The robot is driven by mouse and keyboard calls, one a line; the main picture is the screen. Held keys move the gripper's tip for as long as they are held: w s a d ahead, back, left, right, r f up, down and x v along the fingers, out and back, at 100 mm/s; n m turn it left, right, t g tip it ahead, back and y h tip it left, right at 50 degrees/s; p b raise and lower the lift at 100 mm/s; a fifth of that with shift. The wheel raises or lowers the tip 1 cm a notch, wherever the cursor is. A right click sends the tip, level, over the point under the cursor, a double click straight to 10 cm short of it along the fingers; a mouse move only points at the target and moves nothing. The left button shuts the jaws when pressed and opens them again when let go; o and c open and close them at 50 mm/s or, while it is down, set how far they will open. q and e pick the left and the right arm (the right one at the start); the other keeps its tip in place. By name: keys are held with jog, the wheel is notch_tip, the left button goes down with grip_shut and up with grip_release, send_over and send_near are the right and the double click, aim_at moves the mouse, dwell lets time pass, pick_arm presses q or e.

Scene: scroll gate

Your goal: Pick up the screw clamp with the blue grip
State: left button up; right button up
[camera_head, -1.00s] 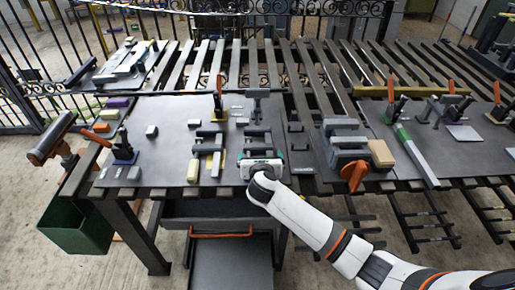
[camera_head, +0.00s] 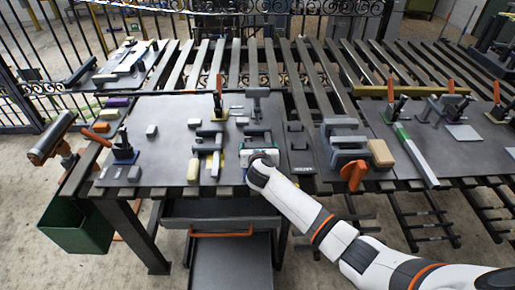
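Two small dark screw clamps lie side by side on the grey board. The left clamp (camera_head: 209,149) has a yellow part at its near end. The right clamp (camera_head: 258,132) is partly covered by my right gripper (camera_head: 260,154). I cannot make out a clearly blue grip on either clamp; the grip of the right one may be hidden. My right gripper is at the near end of the right clamp, with its wrist in front. Its fingers are hidden, so neither their opening nor any contact shows. My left gripper is out of view.
A larger grey clamp with an orange handle (camera_head: 355,176) lies to the right beside a tan block (camera_head: 380,153). Small pale blocks (camera_head: 193,170) lie to the left. A green bin (camera_head: 78,227) hangs at the left end. The slatted table behind is mostly clear.

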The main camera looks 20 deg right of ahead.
jog(key=c, duration=0.6)
jog(key=shift+r, duration=0.1)
jog(key=shift+w+r, duration=0.1)
